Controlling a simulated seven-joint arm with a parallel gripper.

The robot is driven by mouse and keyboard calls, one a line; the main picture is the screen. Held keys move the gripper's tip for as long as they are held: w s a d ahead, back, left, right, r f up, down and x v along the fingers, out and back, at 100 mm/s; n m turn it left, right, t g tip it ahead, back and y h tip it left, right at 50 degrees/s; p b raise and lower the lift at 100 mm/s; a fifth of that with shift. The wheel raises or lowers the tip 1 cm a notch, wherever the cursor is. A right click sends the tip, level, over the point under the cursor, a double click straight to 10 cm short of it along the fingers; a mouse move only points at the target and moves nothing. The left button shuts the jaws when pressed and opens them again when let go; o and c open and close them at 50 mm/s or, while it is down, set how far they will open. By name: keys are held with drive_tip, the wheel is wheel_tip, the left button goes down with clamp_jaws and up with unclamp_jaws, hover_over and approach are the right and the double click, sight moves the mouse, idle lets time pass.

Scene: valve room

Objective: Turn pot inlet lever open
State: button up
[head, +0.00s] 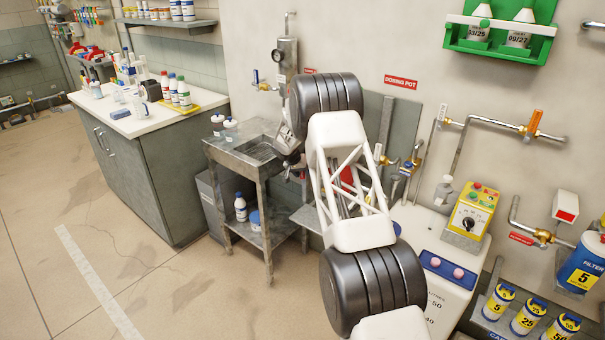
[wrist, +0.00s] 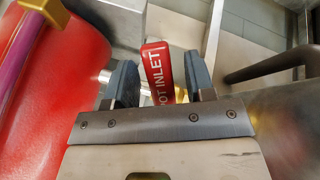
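The pot inlet lever (wrist: 157,75) has a red handle with white lettering, of which "OT INLET" can be read in the wrist view. My gripper (wrist: 160,61) is open, with one dark finger on each side of the red handle. A narrow gap shows between the handle and each finger, so I see no grip on it. The lever's pivot and valve body are mostly hidden behind the gripper. In the head view my arm covers the area below the red "DOSING POT" sign (head: 401,82), and I cannot make out the lever there.
A large red rounded surface (wrist: 55,95) fills the left of the wrist view, with a purple tube (wrist: 12,55) beside it. A dark curved bar (wrist: 265,66) is at the right. In the head view, a metal sink stand (head: 232,151) and a yellow control box (head: 472,212) flank my arm.

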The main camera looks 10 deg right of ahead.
clamp_jaws()
drive_tip(key=shift+d+n, duration=0.15)
drive_tip(key=shift+n, duration=0.15)
drive_tip(key=d+r+n+h, duration=0.3)
drive_tip(key=d+r+n, duration=0.1)
drive_tip(key=n, duration=0.7)
drive_tip(key=shift+w+d+t+h, duration=0.25)
drive_tip(key=shift+d+t+h, duration=0.05)
drive_tip(key=shift+d+h, duration=0.15)
idle(0.5)
drive_tip(key=shift+o, duration=0.3)
unclamp_jaws()
